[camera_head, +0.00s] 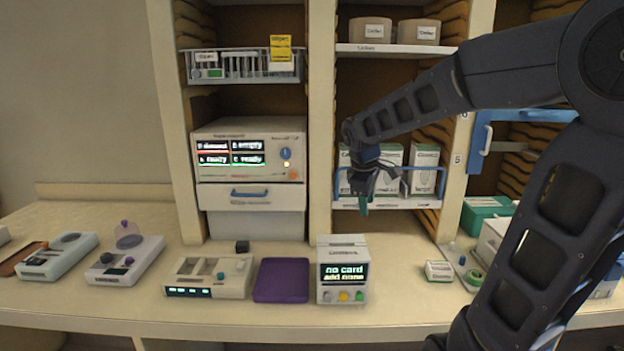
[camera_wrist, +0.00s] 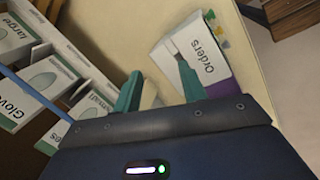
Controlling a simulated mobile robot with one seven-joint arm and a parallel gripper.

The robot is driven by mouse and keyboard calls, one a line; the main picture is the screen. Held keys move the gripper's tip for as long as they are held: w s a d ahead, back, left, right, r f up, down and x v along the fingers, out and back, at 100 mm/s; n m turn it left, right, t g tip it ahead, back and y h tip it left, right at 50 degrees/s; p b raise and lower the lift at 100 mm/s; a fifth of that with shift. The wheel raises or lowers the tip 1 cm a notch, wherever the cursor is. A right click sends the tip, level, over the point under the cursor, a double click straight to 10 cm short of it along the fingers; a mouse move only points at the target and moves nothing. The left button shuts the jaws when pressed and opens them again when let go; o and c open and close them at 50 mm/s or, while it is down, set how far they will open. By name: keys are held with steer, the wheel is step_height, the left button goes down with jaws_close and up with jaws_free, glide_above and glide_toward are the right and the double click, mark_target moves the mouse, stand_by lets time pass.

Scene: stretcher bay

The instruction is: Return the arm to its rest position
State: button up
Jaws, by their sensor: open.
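My arm reaches in from the right in the head view, with its elbow high at the top right. My gripper (camera_head: 364,205) hangs fingers-down in front of the shelf of glove boxes, above the counter. In the wrist view my gripper (camera_wrist: 160,88) shows two teal fingers spread apart. Nothing is held between them. The fingers look clear of the white device labelled Orders (camera_wrist: 202,55), which lies beyond them in that view.
Glove boxes (camera_head: 424,166) stand on the shelf behind my gripper. Below is the device reading "no card" (camera_head: 343,285), with a purple pad (camera_head: 281,280) left of it. The counter between is bare.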

steer(key=s+d+m+t+y, duration=0.1)
steer(key=s+d+m+t, duration=0.1)
steer(key=s+d+m, duration=1)
steer(key=shift+s+d+m+y, duration=0.35)
steer(key=shift+s+d, duration=0.2)
steer(key=shift+s, duration=0.2)
stand_by(1.6)
